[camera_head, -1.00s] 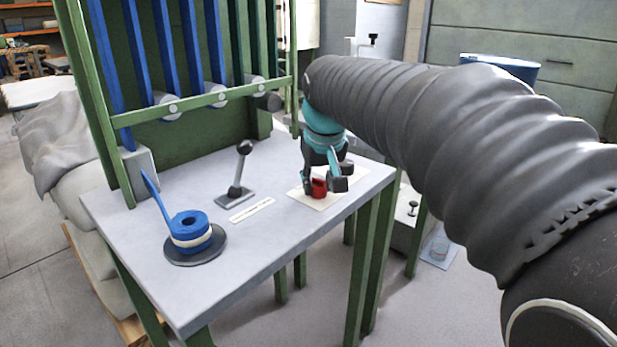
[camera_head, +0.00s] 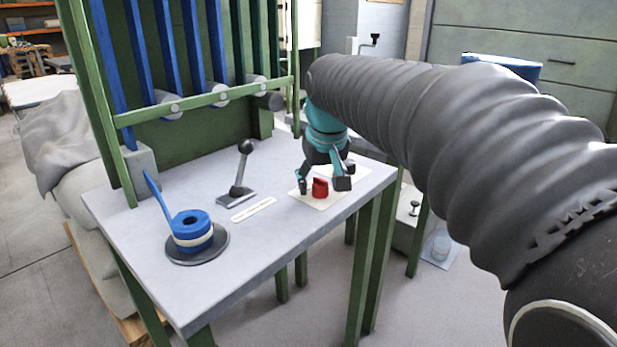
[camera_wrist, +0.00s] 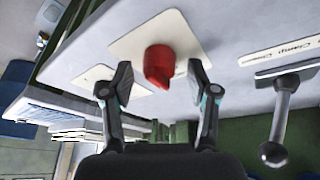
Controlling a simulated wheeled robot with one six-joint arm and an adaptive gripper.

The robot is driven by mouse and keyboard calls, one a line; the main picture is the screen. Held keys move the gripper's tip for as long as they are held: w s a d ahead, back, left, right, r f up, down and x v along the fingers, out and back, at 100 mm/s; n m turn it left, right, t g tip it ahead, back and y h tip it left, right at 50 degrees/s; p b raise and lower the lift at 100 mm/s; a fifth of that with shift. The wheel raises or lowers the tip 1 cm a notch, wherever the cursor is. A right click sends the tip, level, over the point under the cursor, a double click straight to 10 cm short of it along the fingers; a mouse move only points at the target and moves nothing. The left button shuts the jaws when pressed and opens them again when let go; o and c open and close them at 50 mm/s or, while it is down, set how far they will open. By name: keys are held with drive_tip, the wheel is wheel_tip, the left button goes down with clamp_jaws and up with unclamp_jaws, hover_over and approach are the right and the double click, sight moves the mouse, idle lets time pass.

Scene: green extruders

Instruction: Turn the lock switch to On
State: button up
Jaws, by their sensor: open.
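The red lock switch (camera_head: 320,187) is a small knob on a cream plate (camera_head: 333,202) near the right end of the grey table. It also shows in the wrist view (camera_wrist: 159,66), with the plate (camera_wrist: 135,45) behind it. My gripper (camera_head: 323,188) is open, its fingers spread on either side of the knob. In the wrist view my gripper (camera_wrist: 160,88) has one fingertip left and one right of the knob, with gaps on both sides. Any On or Off marking on the plate is too small or hidden to read.
A black lever (camera_head: 240,175) with a ball knob stands left of the switch, by a label strip (camera_head: 254,209). A blue spool with a handle (camera_head: 190,229) sits on a dark disc at the table's left. A green frame (camera_head: 190,105) with blue bars rises behind.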

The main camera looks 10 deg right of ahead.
drive_tip(key=v, duration=1.2)
drive_tip(key=s+f+t, duration=0.1)
drive_tip(key=s+f, duration=1.7)
drive_tip(key=f, duration=0.4)
drive_tip(key=shift+d+m, duration=0.4)
drive_tip(key=shift+d, duration=0.05)
drive_tip(key=shift+s+f, duration=0.1)
